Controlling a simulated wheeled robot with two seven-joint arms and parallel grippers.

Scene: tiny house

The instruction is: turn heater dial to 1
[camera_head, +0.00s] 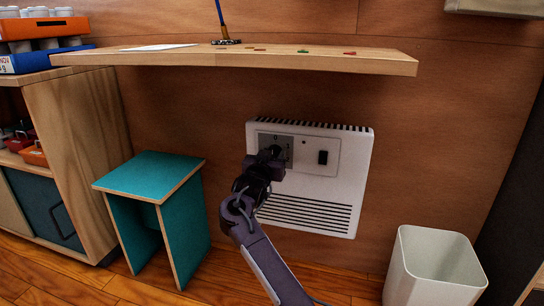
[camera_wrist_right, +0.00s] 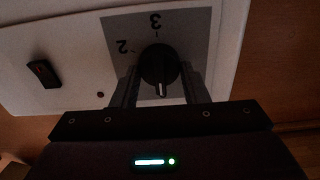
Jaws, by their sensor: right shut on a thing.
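The white wall heater (camera_head: 308,180) hangs on the wood wall below the shelf. Its black round dial (camera_wrist_right: 158,66) sits on a grey square plate (camera_wrist_right: 118,28). The right wrist view is upside down; the figures 2 and 3 show there, and the dial's white mark points down in that picture, away from the 3. My right gripper (camera_head: 273,154) reaches the dial; its fingers (camera_wrist_right: 161,82) are shut on it, one on each side. My left gripper is not in view.
A black rocker switch (camera_head: 323,157) is beside the dial. A wooden shelf (camera_head: 260,57) juts out above. A teal stool (camera_head: 150,176) stands to the left, a white bin (camera_head: 432,262) at the lower right. Wood floor lies open between them.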

